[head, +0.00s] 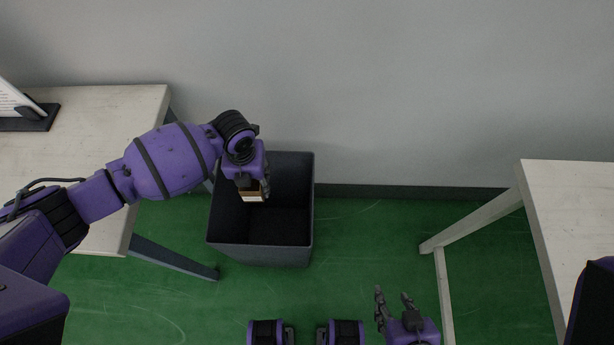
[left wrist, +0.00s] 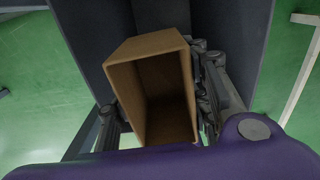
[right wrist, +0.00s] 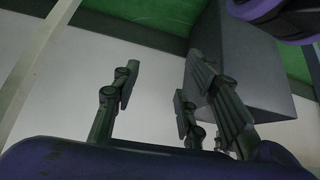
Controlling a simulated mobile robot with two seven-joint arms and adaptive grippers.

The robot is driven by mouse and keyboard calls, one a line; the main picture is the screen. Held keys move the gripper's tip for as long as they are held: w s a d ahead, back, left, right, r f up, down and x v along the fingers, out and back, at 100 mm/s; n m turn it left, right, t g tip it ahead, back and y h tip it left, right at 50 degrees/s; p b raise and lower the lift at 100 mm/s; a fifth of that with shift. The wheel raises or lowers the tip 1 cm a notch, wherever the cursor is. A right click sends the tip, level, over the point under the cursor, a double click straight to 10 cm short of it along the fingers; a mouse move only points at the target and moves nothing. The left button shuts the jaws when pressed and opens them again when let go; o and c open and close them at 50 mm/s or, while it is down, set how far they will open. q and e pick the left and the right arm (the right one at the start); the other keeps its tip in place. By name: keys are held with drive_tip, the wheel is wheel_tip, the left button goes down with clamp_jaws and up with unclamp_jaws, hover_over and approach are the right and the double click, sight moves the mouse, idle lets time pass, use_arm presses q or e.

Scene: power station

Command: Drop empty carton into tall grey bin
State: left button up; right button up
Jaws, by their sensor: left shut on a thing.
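The empty carton (left wrist: 160,85) is a brown open box. My left gripper (left wrist: 165,115) is shut on it, with fingers on both sides; the open end faces the wrist camera. In the head view, my left gripper (head: 256,188) holds the carton (head: 251,196) over the opening of the tall grey bin (head: 262,256). The bin's dark walls also show behind the carton in the left wrist view (left wrist: 235,35). My right gripper (head: 394,299) is open and empty, low at the front right of the bin. Its spread fingers also show in the right wrist view (right wrist: 155,100).
A pale table (head: 105,115) with a dark-based stand (head: 32,118) is left of the bin. Another pale table (head: 570,200) is at the right. The wall (head: 400,90) is close behind the bin. Green floor (head: 370,235) is clear between the bin and right table.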

sight(255, 186)
use_arm(q)
drive_tip(key=shift+f+m, duration=0.2)
drive_tip(key=shift+m, duration=0.1)
drive_tip(key=shift+f, duration=0.2)
wheel_tip(255, 186, down, 5)
drive_tip(key=b, duration=0.4)
drive_tip(key=shift+s+r, duration=0.1)
drive_tip(key=shift+r, duration=0.1)
drive_tip(key=shift+f+b, duration=0.45)
drive_tip(key=shift+b, duration=0.15)
drive_tip(key=o, duration=0.9)
drive_tip(key=shift+o, duration=0.6)
use_arm(e)
drive_tip(key=f, duration=0.1)
drive_tip(key=s+f, duration=0.1)
drive_tip(key=f, duration=0.2)
drive_tip(key=shift+s+a+f, duration=0.15)
drive_tip(key=shift+s+f, duration=0.1)
drive_tip(key=shift+f, duration=0.05)
drive_tip(key=shift+f, duration=0.1)
